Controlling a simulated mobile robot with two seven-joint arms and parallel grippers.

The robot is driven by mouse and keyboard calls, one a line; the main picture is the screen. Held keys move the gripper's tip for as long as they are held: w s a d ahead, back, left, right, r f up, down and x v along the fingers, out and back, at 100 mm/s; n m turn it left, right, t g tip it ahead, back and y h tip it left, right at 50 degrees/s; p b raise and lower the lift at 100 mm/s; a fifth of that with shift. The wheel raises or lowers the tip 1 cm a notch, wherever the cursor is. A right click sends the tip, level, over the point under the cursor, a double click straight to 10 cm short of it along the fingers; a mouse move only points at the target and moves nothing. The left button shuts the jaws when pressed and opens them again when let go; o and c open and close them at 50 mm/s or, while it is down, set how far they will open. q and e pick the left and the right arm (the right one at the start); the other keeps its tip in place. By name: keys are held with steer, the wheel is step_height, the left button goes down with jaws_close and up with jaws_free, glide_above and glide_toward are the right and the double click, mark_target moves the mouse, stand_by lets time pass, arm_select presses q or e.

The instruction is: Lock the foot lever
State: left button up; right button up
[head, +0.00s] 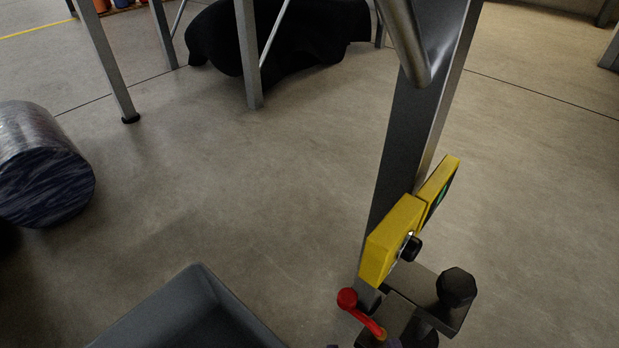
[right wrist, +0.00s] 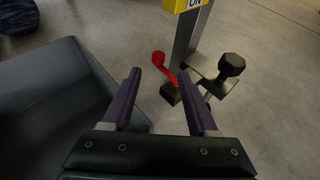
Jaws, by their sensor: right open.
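The foot lever is red with a round knob (head: 347,298) and a curved arm, low at the foot of a grey metal post (head: 400,140) in the head view. In the right wrist view the red lever (right wrist: 168,68) shows beyond my right gripper (right wrist: 165,85), roughly between its two fingers. The gripper is open and empty, and apart from the lever. A dark foot block (right wrist: 171,94) sits below the lever.
A yellow box (head: 392,238) is fixed to the post above the lever. A black knob (head: 456,286) on a bracket stands right of the lever. A wrapped roll (head: 40,165) lies at the left. A black cloth-covered heap (head: 215,40) is behind. The floor between is clear.

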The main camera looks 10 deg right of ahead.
mark_target(349, 305)
steer(key=x, duration=0.2)
steer(key=b+x, duration=0.1)
steer(key=x, duration=0.4)
steer(key=shift+w+a+r, duration=0.1)
steer(key=shift+w+a, duration=0.25)
steer(key=shift+w, duration=0.25)
steer(key=shift+s+d, duration=0.35)
steer(key=shift+s, duration=0.05)
steer(key=shift+w+a, duration=0.2)
steer(key=shift+w, duration=0.05)
steer(key=c, duration=0.4)
arm_select(q)
steer(key=shift+x, duration=0.85)
arm_select(e)
jaws_close()
arm_select(q)
steer(key=shift+a, duration=0.15)
